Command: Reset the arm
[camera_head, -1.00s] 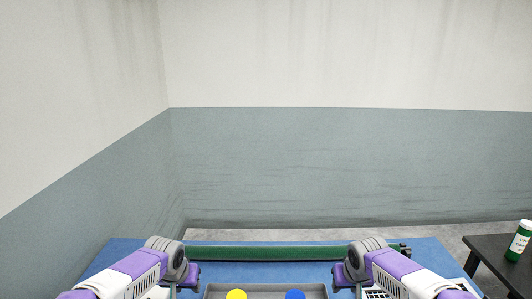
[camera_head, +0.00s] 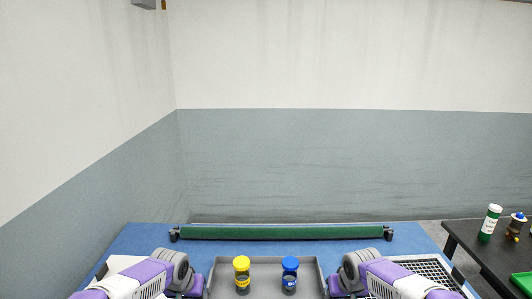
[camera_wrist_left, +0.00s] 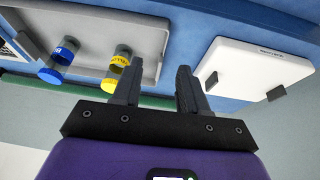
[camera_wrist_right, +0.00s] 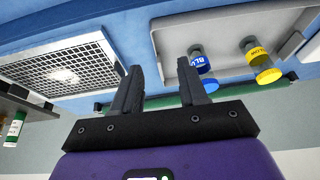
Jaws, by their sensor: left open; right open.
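My left gripper (camera_wrist_left: 157,88) is open and empty in the left wrist view. In the head view the left arm comes in at lower left, with its gripper by the left side of a grey tray (camera_head: 262,261). My right gripper (camera_wrist_right: 164,88) is open and empty in the right wrist view, by the tray's right side in the head view. A yellow-capped bottle (camera_head: 242,273) and a blue-capped bottle (camera_head: 290,273) stand in the tray, apart from both grippers. The fingertips are hard to make out in the head view.
The blue table (camera_head: 150,240) carries a green roller (camera_head: 280,232) along its back. A white board (camera_wrist_left: 250,72) lies left of the tray, a black grid panel (camera_wrist_right: 60,68) right. A dark side table (camera_head: 470,245) holds a green bottle (camera_head: 490,222) and a small blue-topped item (camera_head: 516,224).

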